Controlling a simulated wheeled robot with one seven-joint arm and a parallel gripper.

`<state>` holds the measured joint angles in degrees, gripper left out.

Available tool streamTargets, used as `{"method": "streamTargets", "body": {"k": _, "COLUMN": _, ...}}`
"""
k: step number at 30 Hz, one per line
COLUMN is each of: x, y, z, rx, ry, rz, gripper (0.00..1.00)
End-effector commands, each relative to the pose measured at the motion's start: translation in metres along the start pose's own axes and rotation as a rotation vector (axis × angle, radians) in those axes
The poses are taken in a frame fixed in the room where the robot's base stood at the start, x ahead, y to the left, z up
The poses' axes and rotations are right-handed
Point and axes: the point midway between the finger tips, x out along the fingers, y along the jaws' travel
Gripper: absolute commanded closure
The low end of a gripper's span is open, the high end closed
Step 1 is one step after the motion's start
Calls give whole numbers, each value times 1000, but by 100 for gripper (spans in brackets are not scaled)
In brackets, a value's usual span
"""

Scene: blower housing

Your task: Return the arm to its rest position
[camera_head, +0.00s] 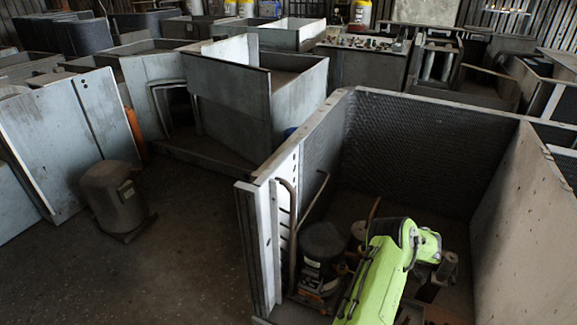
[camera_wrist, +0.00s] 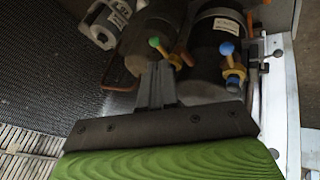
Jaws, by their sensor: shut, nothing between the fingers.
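In the wrist view my gripper (camera_wrist: 157,72) shows as two dark grey fingers close together, shut with nothing between them. In the head view my green arm (camera_head: 375,270) reaches down into the open blower housing (camera_head: 430,140). My gripper cannot be made out clearly there. A black cylinder (camera_head: 322,243) stands left of my arm inside the housing.
The housing has a mesh-lined back wall, a white left edge (camera_head: 268,240) and a tall right panel (camera_head: 530,220) close to my arm. A grey canister (camera_head: 113,195) stands on the floor at left. The floor (camera_head: 185,260) between them is clear. More metal housings fill the back.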

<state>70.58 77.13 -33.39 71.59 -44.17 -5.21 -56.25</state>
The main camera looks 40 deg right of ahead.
Motion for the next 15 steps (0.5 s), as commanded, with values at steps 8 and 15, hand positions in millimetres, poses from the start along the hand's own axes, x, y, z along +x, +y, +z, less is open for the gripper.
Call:
{"method": "streamTargets", "body": {"k": 8, "x": -5, "y": 4, "z": -11, "rx": 2, "ry": 5, "rz": 3, "gripper": 100}}
{"method": "streamTargets", "body": {"k": 15, "x": -98, "y": 12, "z": -164, "rx": 71, "ry": 54, "rz": -13, "gripper": 100}}
